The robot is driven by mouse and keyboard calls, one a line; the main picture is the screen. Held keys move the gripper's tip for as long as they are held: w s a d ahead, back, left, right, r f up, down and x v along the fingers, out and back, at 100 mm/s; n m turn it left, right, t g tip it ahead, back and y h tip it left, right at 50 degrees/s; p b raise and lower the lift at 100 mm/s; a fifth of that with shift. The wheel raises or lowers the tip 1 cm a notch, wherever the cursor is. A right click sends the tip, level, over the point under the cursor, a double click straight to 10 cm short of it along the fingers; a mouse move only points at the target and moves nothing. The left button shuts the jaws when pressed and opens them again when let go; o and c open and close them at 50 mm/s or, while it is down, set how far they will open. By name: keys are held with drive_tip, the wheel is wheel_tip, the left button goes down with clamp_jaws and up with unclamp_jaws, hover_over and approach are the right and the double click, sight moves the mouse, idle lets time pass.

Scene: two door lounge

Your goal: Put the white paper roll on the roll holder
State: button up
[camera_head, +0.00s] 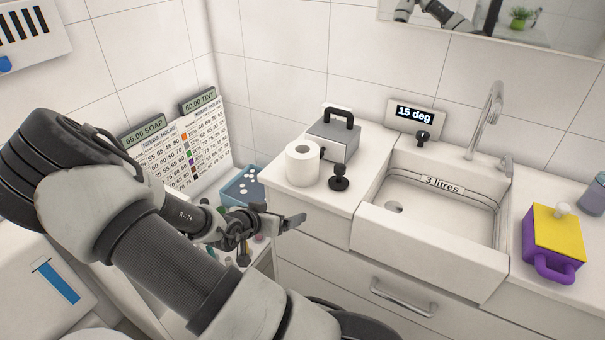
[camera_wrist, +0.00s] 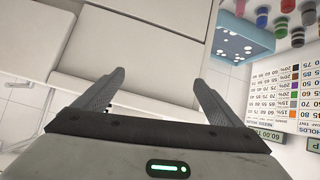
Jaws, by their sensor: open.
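The white paper roll (camera_head: 302,165) stands upright on the counter left of the sink, near its left front edge. My gripper (camera_head: 287,222) is in front of and below the counter top, apart from the roll. In the wrist view my gripper (camera_wrist: 158,80) is open with nothing between its fingers, and the roll is not seen there. I cannot pick out a roll holder for certain. A small black piece with a round base and knob (camera_head: 339,180) stands right of the roll.
A grey box with a black handle (camera_head: 334,142) stands behind the roll. The sink (camera_head: 430,205) is to the right, with a purple and yellow container (camera_head: 553,238) beyond it. A blue tray (camera_head: 241,187) and a price board (camera_head: 185,145) are at the left.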

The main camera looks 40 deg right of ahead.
sight(306, 152)
wheel_tip(306, 152, up, 11)
drive_tip(key=m+t+h+b, duration=0.2)
drive_tip(key=t+h, duration=0.1)
drive_tip(key=h, duration=0.4)
drive_tip(key=b+x, duration=0.1)
drive_tip(key=x, duration=0.9)
drive_tip(key=shift+s+d+b, duration=0.1)
drive_tip(key=shift+d+b, duration=0.2)
drive_tip(key=shift+b, duration=0.1)
drive_tip(key=shift+b+x, duration=0.35)
drive_tip(key=shift+x, duration=2.55)
drive_tip(key=shift+s+r, duration=0.1)
drive_tip(key=shift+r, duration=0.05)
drive_tip(key=c, duration=1.3)
